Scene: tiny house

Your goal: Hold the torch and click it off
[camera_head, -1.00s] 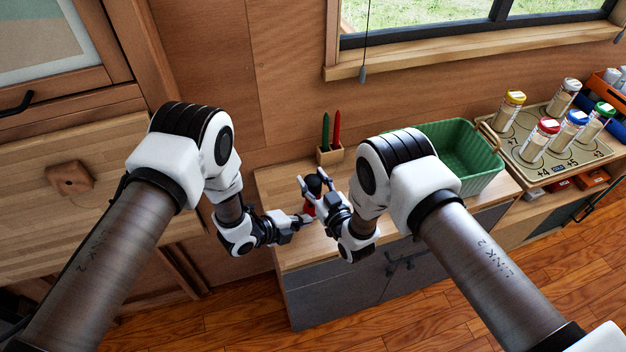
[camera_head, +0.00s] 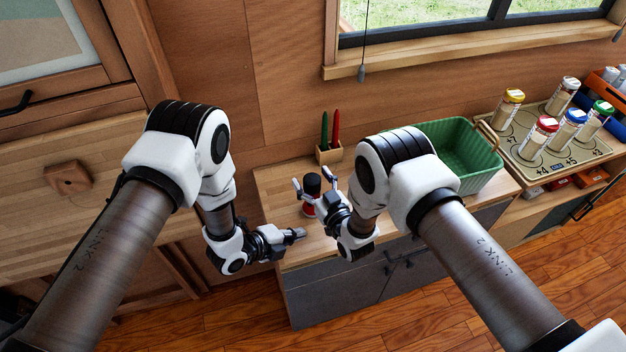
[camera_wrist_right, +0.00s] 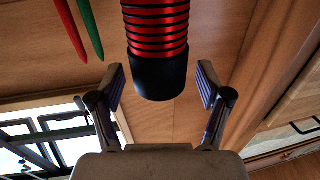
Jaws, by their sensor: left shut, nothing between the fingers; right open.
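The torch (camera_head: 311,184) stands upright on the wooden counter top, with a black top end and a red body. In the right wrist view its ribbed red body and black end (camera_wrist_right: 160,76) show large. My right gripper (camera_head: 314,181) is open, with its fingers on either side of the torch near its black end and a gap to each side. It also shows in the right wrist view (camera_wrist_right: 160,87). My left gripper (camera_head: 300,233) is shut and empty, in front of the torch and clear of it. I cannot tell whether the torch is lit.
A small wooden holder (camera_head: 329,153) with a green and a red pen stands behind the torch. A green basket (camera_head: 468,160) stands to the right on the counter. Farther right is a tray (camera_head: 525,147) of jars with coloured lids. A window is above.

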